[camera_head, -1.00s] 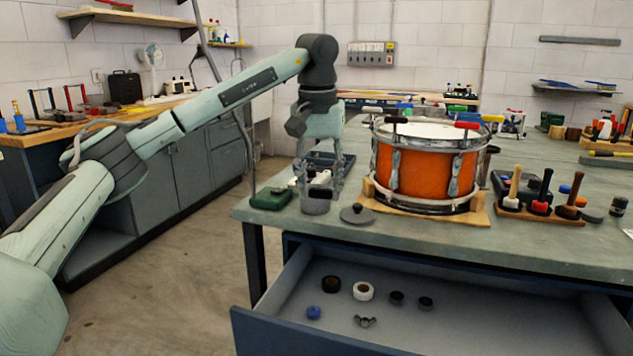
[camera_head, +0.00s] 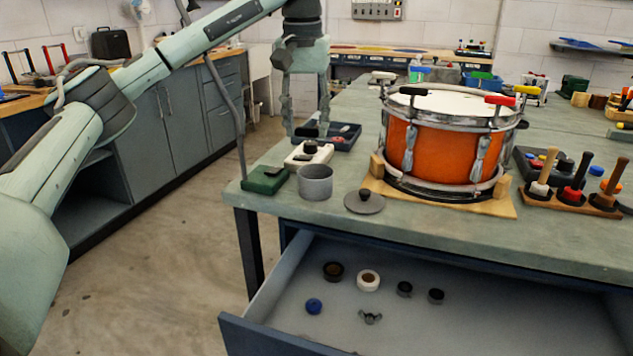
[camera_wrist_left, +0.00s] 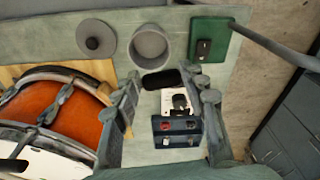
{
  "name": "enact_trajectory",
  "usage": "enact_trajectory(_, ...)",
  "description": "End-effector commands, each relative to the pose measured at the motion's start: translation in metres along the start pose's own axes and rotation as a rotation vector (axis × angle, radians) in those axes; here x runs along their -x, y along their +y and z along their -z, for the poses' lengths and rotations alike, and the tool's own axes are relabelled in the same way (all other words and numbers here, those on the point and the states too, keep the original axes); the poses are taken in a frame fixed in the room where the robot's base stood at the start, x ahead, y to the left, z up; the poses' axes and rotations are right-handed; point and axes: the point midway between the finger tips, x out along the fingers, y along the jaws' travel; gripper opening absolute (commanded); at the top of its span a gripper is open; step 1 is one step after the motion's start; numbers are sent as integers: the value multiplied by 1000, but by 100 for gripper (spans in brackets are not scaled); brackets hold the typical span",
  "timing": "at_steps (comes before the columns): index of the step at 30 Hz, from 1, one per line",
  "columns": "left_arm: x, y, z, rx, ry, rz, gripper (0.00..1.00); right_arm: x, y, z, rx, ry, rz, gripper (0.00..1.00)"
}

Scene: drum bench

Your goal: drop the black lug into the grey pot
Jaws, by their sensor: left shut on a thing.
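My left gripper (camera_head: 306,131) is above the bench's left end, fingers pointing down. In the left wrist view (camera_wrist_left: 161,82) it is shut on the black lug (camera_wrist_left: 161,80), a dark rounded piece spanning the fingertips; in the head view the lug is hard to tell from dark things behind it. The grey pot (camera_head: 315,184) stands open on the bench, below the gripper in the head picture. In the left wrist view the pot (camera_wrist_left: 150,46) is just beyond the lug and looks empty. The lug is apart from the pot. My right gripper is not in view.
Near the pot are a grey lid (camera_head: 364,202), a green box (camera_head: 264,180), a white block (camera_head: 308,156) with a black knob, and a dark tray (camera_head: 346,138). An orange drum (camera_head: 440,150) stands right. An open drawer (camera_head: 330,325) holds small parts.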

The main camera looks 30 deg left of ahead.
Motion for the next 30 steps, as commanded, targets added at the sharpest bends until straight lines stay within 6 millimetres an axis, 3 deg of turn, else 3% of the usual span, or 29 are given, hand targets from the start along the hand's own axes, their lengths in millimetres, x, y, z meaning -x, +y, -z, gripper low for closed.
enact_trajectory(6,-17,0,-2,1,0,0,14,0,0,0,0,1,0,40)
enact_trajectory(16,-21,0,-3,0,0,0,14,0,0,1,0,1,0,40)
enact_trajectory(17,-21,0,-3,0,0,0,43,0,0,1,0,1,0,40)
enact_trajectory(21,-21,0,-3,0,0,0,61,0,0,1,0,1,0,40)
enact_trajectory(23,-21,0,-3,0,0,0,66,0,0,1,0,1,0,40)
enact_trajectory(30,-21,0,-3,0,0,0,66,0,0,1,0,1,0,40)
